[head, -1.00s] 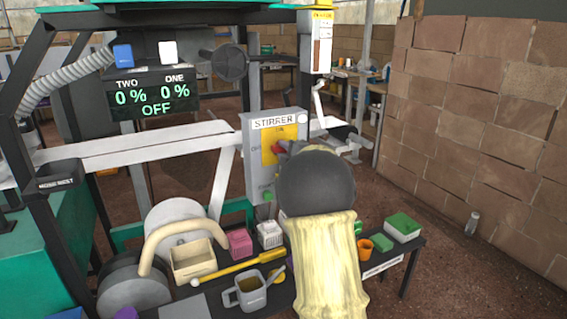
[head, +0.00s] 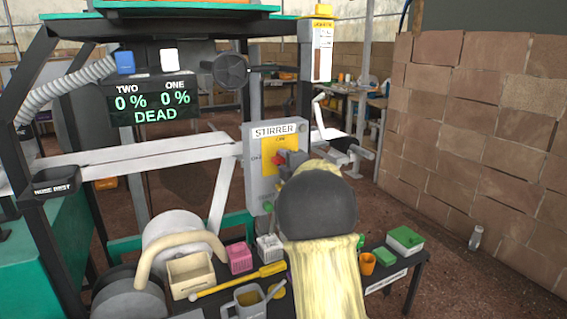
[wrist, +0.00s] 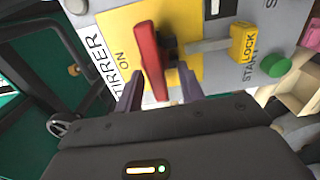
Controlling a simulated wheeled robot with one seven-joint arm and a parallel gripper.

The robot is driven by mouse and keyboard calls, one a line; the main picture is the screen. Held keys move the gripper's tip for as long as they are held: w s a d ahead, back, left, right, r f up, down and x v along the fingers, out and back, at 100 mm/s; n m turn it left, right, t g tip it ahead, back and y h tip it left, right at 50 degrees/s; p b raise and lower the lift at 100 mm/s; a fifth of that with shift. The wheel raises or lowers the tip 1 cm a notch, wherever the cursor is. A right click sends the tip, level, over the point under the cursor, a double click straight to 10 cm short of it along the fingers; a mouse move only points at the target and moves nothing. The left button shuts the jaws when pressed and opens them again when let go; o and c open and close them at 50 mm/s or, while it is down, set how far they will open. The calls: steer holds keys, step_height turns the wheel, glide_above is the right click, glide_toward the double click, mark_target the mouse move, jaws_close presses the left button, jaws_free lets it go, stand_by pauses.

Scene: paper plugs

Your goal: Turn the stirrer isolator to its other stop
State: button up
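The stirrer isolator is a grey box (head: 258,190) with a yellow plate (head: 270,143) and a red handle (head: 278,159). In the wrist view the red handle (wrist: 151,62) lies crosswise to the box's upright direction, with the ON mark beside it. My gripper (wrist: 160,90) is open, its fingers apart on either side of the handle's near end, with yellow plate showing between. In the head view my wrist hides part of the box and most of the fingers. The display (head: 155,107) reads 0 % twice and DEAD.
A green button (wrist: 276,66) and a LOCK tab (wrist: 243,42) sit on the box near the handle. Below, a low bench holds a mug (head: 248,300), a cream bin (head: 190,275) and a green-lidded box (head: 404,240). A block wall (head: 480,130) stands at right.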

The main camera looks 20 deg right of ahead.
steer(key=shift+r, duration=0.1)
steer(key=shift+s, duration=0.5)
steer(key=s, duration=1.6)
steer(key=shift+s+d, duration=0.25)
steer(key=shift+d, duration=0.05)
